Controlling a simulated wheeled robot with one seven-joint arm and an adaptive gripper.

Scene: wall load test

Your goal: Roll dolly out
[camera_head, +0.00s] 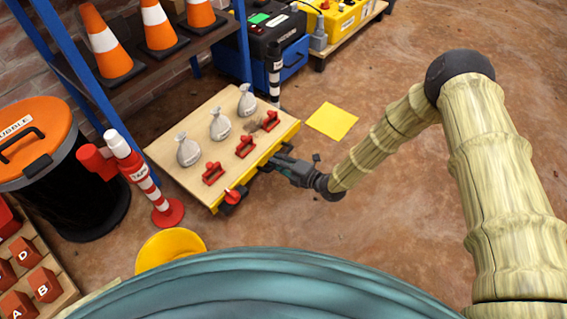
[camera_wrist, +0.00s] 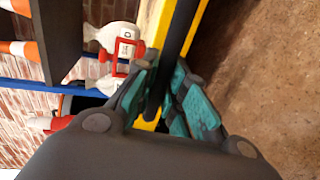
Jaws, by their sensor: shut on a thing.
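The dolly (camera_head: 178,140) is a low wooden platform with a yellow edge. It stands on the floor partly beside the blue-legged shelf. Three grey sacks (camera_head: 220,125) stand on it in a row, with three red clamp-like pieces (camera_head: 244,147) in front of them. My gripper (camera_head: 275,161) is at the dolly's right yellow edge. In the wrist view its teal-padded fingers (camera_wrist: 170,88) are shut around a black bar (camera_wrist: 183,30) that runs along the yellow edge. One sack with a red piece (camera_wrist: 122,45) shows beside the bar.
A red-and-white post (camera_head: 151,180) and an orange-lidded bin (camera_head: 35,140) stand left of the dolly. The shelf (camera_head: 160,55) holds traffic cones. A yellow square (camera_head: 332,121) lies on the floor at right. Floor to the right is mostly clear.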

